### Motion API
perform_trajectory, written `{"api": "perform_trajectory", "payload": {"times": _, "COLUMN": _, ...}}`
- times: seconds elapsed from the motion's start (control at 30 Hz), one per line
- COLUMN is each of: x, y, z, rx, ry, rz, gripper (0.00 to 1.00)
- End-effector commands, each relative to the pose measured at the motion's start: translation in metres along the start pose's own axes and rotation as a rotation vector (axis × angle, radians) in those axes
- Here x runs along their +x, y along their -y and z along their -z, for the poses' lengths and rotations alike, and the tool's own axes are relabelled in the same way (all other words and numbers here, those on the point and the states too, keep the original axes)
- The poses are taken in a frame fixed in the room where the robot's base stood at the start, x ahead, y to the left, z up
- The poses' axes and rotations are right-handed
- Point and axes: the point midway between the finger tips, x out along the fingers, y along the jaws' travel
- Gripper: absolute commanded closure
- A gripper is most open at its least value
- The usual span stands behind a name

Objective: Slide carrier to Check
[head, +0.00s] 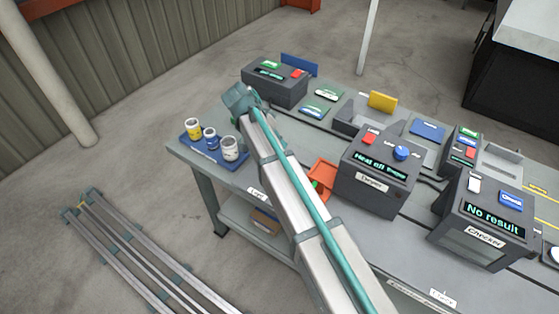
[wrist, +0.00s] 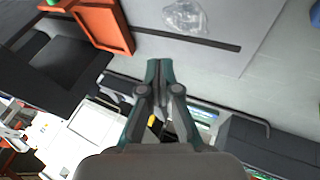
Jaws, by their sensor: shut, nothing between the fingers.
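The checker (head: 478,225), a dark box reading "No result", stands at the right of the bench. I cannot tell for sure which part is the carrier. A grey open-topped holder (head: 352,118) sits behind the dryer (head: 375,175), whose screen reads roughly "Heat off". Another light grey holder (head: 502,162) sits behind the checker. My gripper (wrist: 160,68) is shut and empty in the wrist view, over the bench. In the head view my arm crosses the left part of the bench, and I cannot make out the fingers there.
An orange bin (head: 322,178) stands left of the dryer and also shows in the wrist view (wrist: 103,24). Several jars stand on a blue tray (head: 212,158) at the left end. A clear crumpled-looking item (wrist: 185,16) lies on the grey surface.

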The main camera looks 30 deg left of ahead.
Motion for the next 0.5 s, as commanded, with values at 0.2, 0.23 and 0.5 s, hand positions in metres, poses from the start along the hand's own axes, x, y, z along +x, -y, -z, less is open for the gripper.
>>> {"api": "perform_trajectory", "payload": {"times": 0.2, "x": 0.001, "y": -0.009, "z": 0.02, "rx": 0.1, "ry": -0.075, "rz": -0.057, "gripper": 1.0}}
{"api": "perform_trajectory", "payload": {"times": 0.23, "x": 0.003, "y": -0.009, "z": 0.02, "rx": 0.104, "ry": -0.074, "rz": -0.056, "gripper": 1.0}}
{"api": "perform_trajectory", "payload": {"times": 0.5, "x": 0.037, "y": -0.013, "z": 0.023, "rx": 0.102, "ry": -0.071, "rz": -0.056, "gripper": 1.0}}
